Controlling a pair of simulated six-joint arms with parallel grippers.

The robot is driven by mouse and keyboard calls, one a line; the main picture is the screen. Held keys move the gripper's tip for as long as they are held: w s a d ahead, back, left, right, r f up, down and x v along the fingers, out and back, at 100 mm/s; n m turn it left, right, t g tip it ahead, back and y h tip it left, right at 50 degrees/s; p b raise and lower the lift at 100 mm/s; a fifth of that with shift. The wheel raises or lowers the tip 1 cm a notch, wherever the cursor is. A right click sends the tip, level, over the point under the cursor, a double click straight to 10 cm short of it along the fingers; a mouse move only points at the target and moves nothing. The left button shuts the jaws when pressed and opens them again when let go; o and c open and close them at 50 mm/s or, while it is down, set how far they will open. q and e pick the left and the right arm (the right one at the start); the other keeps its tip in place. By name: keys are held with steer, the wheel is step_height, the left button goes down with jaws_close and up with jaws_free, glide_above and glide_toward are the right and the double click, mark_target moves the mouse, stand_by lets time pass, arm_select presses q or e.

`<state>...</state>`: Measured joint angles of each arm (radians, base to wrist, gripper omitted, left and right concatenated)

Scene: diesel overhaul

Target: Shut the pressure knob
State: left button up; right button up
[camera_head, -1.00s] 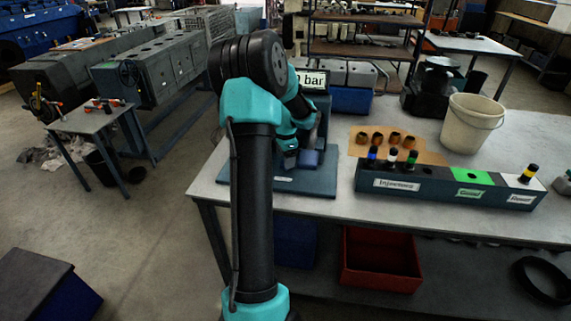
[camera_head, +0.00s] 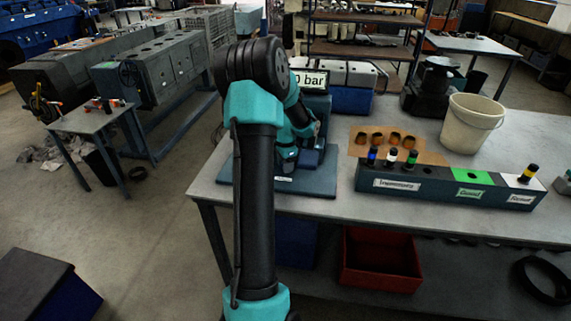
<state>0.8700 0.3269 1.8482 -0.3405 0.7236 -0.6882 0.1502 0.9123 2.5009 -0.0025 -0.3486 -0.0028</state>
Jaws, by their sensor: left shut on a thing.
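The test stand (camera_head: 318,105) stands on the workbench with a blue-grey base plate (camera_head: 305,184). Its display (camera_head: 309,79) shows "0 bar", with any digits further left hidden behind my arm. My left arm rises in front and covers much of the stand. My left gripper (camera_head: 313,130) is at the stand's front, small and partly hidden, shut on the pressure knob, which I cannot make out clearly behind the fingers. My right gripper is not in view.
Right of the stand are an injector rack (camera_head: 450,190) with several injectors, a cardboard sheet (camera_head: 430,157) with several copper-coloured parts, and a white bucket (camera_head: 472,123). A red bin (camera_head: 382,278) sits under the bench. The bench's left front is clear.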

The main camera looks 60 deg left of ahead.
arm_select(q)
steer(key=shift+c, duration=0.7)
steer(key=shift+m, duration=2.2)
steer(key=o, duration=0.9)
steer(key=shift+r, duration=0.1)
